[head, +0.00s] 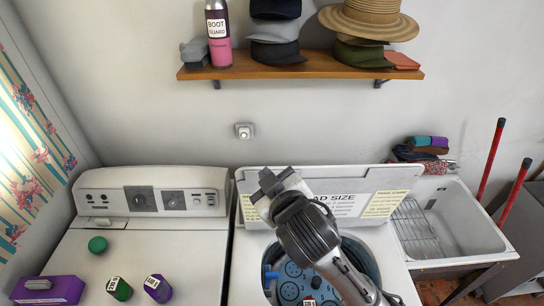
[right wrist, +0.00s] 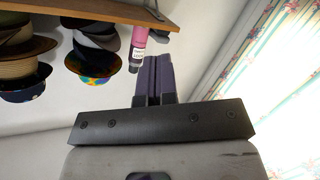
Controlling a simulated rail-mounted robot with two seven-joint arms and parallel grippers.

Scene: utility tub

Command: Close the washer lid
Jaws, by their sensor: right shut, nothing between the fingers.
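The washer (head: 237,275) stands at the centre bottom of the head view. Its lid (head: 342,203) is raised, leaning back near the wall, with a "LOAD SIZE" label and yellow panels facing me. The tub (head: 290,283) below is open and shows a blue inside. My right gripper (head: 268,181) is shut and empty. It overlaps the left part of the lid in the head view; I cannot tell whether it touches it. Its closed fingers also show in the right wrist view (right wrist: 153,78), where the lid is not recognisable. My left gripper is not in view.
A second white machine (head: 150,240) on the left carries purple and green items. A wooden shelf (head: 300,68) with hats and a pink bottle (head: 218,35) is on the wall above. A sink (head: 455,220) and red-handled tools (head: 491,160) stand at the right.

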